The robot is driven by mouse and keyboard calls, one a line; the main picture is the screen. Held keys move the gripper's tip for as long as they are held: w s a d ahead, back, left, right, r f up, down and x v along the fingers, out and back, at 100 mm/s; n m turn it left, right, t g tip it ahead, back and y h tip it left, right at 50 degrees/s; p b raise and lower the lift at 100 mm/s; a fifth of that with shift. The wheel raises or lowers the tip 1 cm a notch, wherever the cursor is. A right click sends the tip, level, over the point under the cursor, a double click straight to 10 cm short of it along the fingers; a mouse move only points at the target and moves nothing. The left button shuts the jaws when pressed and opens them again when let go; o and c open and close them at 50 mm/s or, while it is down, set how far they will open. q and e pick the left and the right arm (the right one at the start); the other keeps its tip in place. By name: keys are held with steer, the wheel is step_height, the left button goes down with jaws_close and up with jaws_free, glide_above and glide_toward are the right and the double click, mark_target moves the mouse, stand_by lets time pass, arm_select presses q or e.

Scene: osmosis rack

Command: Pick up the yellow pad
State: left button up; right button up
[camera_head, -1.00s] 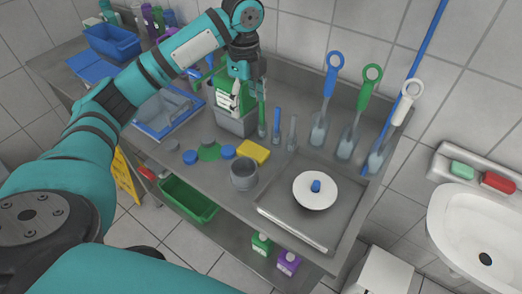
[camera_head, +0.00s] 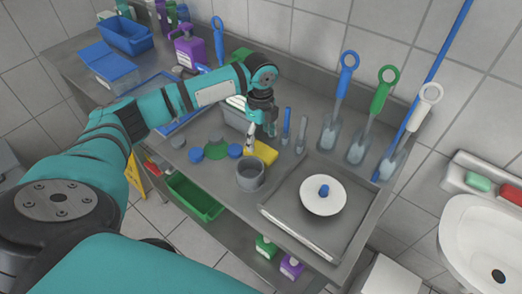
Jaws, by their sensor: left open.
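The yellow pad (camera_head: 265,152) lies flat on the grey metal counter, behind the grey cup and right of the blue discs. My left gripper (camera_head: 261,140) points down just above the pad at its back edge. Its fingers are open, with one near the pad's left end and the other toward its right. They partly cover the pad. I cannot tell whether the fingertips touch it. My right gripper is not in view.
A grey cup (camera_head: 250,175) stands close in front of the pad. Blue discs (camera_head: 235,151) and a green disc (camera_head: 216,150) lie to its left. Upright blue and grey handles (camera_head: 286,126) stand to the right.

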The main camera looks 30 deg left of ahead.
mark_target(259, 149)
arm_select(q)
steer(key=f+p, duration=0.1)
steer(key=f, duration=0.4)
steer(key=shift+a+f+p, duration=0.2)
steer(key=shift+p, duration=0.2)
steer(key=shift+f, duration=0.25)
steer(key=c, duration=0.7)
step_height(259, 149, up, 10)
steer(key=shift+r+b, duration=0.1)
steer(key=shift+b, duration=0.9)
steer(key=shift+c, duration=0.2)
steer(key=o, duration=0.4)
steer(key=c, duration=0.5)
